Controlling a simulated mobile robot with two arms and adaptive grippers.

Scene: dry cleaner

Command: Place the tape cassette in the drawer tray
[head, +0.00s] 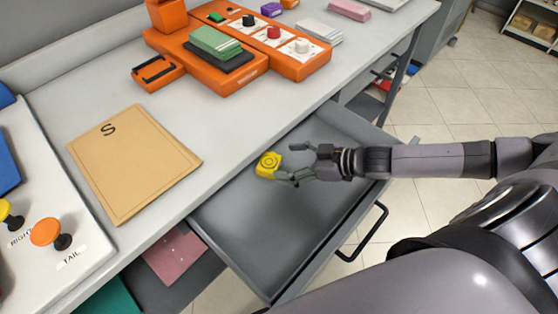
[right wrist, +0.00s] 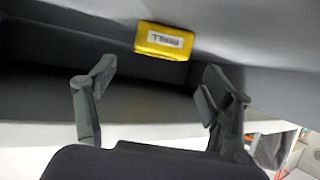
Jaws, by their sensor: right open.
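In the right wrist view the cassette (right wrist: 163,41) shows a pale label and sits just beyond the fingers, apparently clear of both. My right gripper (head: 299,162) reaches in over the tray from the right. It is open, with its two fingers (right wrist: 160,90) spread apart and nothing between them. I cannot tell whether the cassette touches the tray floor. My left gripper is out of view.
The open drawer has a black handle (head: 363,232) and sits below the grey counter (head: 215,130). An orange machine (head: 220,75) and a brown envelope (head: 133,163) marked S lie on the counter. The rest of the tray looks clear.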

